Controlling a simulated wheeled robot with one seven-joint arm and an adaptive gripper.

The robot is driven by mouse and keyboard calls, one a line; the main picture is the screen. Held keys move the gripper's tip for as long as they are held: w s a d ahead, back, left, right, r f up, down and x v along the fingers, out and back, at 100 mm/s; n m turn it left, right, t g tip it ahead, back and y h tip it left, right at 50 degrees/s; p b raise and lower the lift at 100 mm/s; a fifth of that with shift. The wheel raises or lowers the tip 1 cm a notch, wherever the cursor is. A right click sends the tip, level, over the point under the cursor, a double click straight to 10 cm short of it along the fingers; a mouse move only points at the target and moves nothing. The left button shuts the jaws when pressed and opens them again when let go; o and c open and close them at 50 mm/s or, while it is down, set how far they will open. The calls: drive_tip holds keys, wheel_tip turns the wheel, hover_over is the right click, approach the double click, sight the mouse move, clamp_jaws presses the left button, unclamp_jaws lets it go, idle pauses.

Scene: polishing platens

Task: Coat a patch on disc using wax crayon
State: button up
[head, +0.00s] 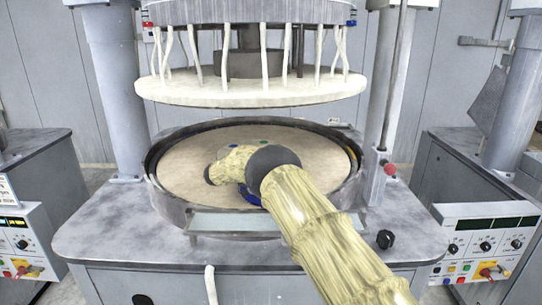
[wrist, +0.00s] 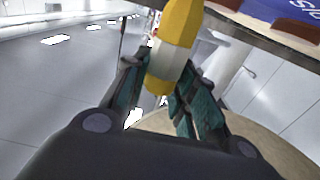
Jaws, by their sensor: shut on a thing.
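My gripper (wrist: 163,82) is shut on the wax crayon (wrist: 180,28), a yellow stick with a white band, in the wrist view. The crayon runs up between the dark green fingers, and its upper end is cut off by the picture edge. The disc (head: 190,165) is a round tan platen inside a dark-rimmed basin in the head view. My arm reaches over it and hides part of it. My fingers and the crayon cannot be made out in the head view. A green spot (head: 263,142) and a blue spot (head: 233,146) show at the disc's far side.
A pale upper plate (head: 250,92) hangs above the disc on several white hoses. Grey columns (head: 112,90) flank the basin. A black knob (head: 385,239) stands on the worktop. Control panels (head: 484,245) sit on both sides. A blue lettered surface (wrist: 288,12) shows in the wrist view.

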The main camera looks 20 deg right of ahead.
drive_tip(key=shift+w+d, duration=0.25)
drive_tip(key=r, duration=0.1)
drive_tip(key=r+p, duration=0.1)
drive_tip(key=r, duration=0.2)
drive_tip(key=shift+a+r, duration=0.25)
drive_tip(key=shift+r, duration=0.05)
drive_tip(key=shift+w+r+p, duration=0.3)
drive_tip(key=shift+r+p, duration=0.15)
drive_tip(key=shift+r, duration=0.05)
drive_tip(key=shift+s+d+r, duration=0.1)
drive_tip(key=shift+d+r, duration=0.05)
drive_tip(key=shift+r, duration=0.65)
drive_tip(key=shift+s+r, duration=0.1)
drive_tip(key=shift+r, duration=0.2)
drive_tip(key=shift+f, duration=0.1)
